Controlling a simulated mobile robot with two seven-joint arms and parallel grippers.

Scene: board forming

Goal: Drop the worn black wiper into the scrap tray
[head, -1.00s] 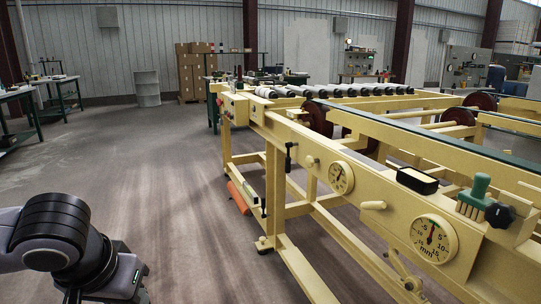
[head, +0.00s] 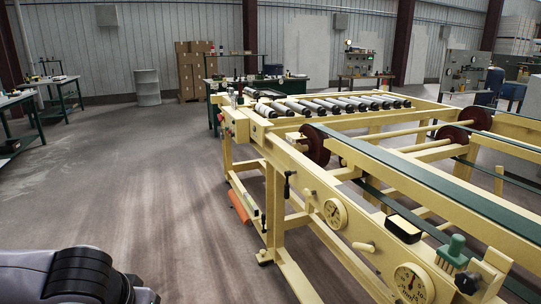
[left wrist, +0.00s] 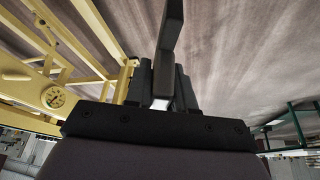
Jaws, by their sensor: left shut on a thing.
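My left gripper (left wrist: 163,88) is in the left wrist view, its dark fingers closed together. A dark grey bar (left wrist: 170,35), which looks like the black wiper, sticks up from between the fingers toward the top edge. Its far end is cut off. In the head view only my left forearm and wrist show at the bottom left, and the fingers and wiper are out of frame. My right gripper is in neither view. I cannot pick out the scrap tray in either view.
A cream machine frame (head: 300,182) with rollers (head: 340,104) fills the right side. Open floor (head: 120,185) spreads left.

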